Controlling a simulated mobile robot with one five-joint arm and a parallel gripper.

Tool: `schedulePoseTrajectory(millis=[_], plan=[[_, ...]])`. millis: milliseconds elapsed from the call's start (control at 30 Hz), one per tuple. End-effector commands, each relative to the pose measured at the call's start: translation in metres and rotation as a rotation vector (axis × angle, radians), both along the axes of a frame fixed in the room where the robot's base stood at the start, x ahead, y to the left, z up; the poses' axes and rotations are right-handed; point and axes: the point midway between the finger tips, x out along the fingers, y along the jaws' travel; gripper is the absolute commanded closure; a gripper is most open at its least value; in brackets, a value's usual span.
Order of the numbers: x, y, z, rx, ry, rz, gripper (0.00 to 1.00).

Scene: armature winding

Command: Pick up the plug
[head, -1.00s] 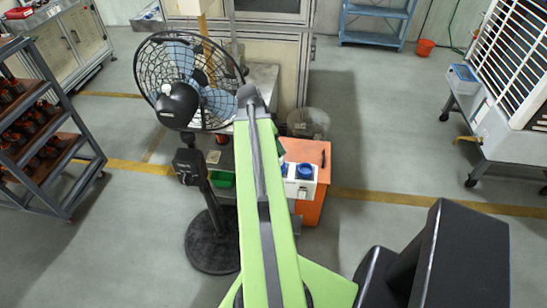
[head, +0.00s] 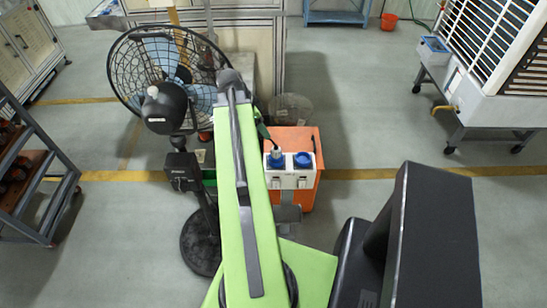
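A plug (head: 276,157) with a blue collar and a pale tip sits at the left socket of a white socket box (head: 290,182). A dark green cable or handle seems to run up from it, partly behind my arm. The right socket has a round blue cover (head: 303,160). The box is on the front of an orange cabinet (head: 308,141). My green arm reaches forward just left of the plug and covers the cabinet's left side. My gripper cannot be made out; the arm appears to hide it.
A black pedestal fan (head: 168,95) stands close to the left of my arm, its round base (head: 200,243) on the floor. A white cooler on a wheeled stand (head: 495,105) is at the right. A dark rack (head: 30,180) is at far left. Floor right of the cabinet is clear.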

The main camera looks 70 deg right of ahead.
Motion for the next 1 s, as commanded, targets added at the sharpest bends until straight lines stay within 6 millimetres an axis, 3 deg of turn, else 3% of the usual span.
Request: schedulePoseTrajectory(millis=[33,333,433,667,1000], plan=[[-0.003,-0.003,-0.021,0.0,0.0,-0.001,0.39],[-0.019,-0.019,-0.082,-0.001,0.0,0.004,0.39],[-0.023,-0.023,-0.093,0.0,0.0,0.005,0.39],[-0.025,-0.025,-0.095,-0.001,-0.001,0.006,0.39],[-0.04,-0.037,-0.141,0.0,0.0,0.005,0.39]])
